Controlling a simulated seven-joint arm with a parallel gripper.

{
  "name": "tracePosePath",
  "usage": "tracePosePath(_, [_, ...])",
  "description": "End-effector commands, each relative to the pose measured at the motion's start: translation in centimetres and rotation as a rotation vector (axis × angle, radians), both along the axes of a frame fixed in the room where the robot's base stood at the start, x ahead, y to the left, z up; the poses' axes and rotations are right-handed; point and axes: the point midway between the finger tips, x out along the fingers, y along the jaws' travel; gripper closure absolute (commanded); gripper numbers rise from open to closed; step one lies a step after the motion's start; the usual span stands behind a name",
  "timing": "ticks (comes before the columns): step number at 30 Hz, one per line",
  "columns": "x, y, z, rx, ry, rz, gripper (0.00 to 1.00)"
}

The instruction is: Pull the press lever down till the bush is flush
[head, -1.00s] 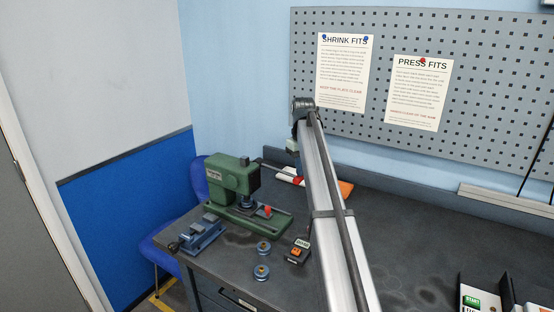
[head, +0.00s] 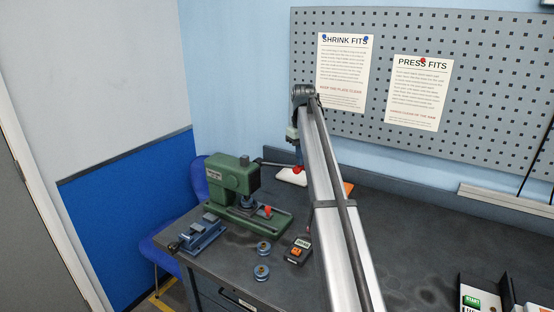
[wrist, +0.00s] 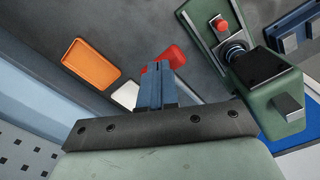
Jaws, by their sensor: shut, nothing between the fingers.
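The green press (head: 230,178) stands at the left end of the bench; it also shows at the right of the wrist view (wrist: 268,84). Its lever (head: 277,163) reaches out to the right, ending in a red knob (head: 298,169) beside my arm. In the wrist view my gripper (wrist: 157,68) is shut and empty, its blue fingers in front of the red knob (wrist: 172,54). I cannot tell whether they touch it. Below the ram sits a dark part (wrist: 237,50); the bush's seating is too small to judge.
A blue vise (head: 203,233) is left of the press. Two blue rings (head: 262,271) and a small box with an orange top (head: 297,251) lie in front. An orange tray (wrist: 90,64) and a white piece (wrist: 126,95) lie behind. The bench's middle is clear.

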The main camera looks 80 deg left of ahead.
Motion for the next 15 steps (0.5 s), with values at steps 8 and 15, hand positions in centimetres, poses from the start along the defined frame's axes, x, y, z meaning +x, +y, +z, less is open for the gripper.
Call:
tracePosePath(8, [-0.3,0.4,2.0,0.0,0.0,0.0,1.0])
tracePosePath(15, [-0.7,0.8,3.6,0.0,0.0,0.0,1.0])
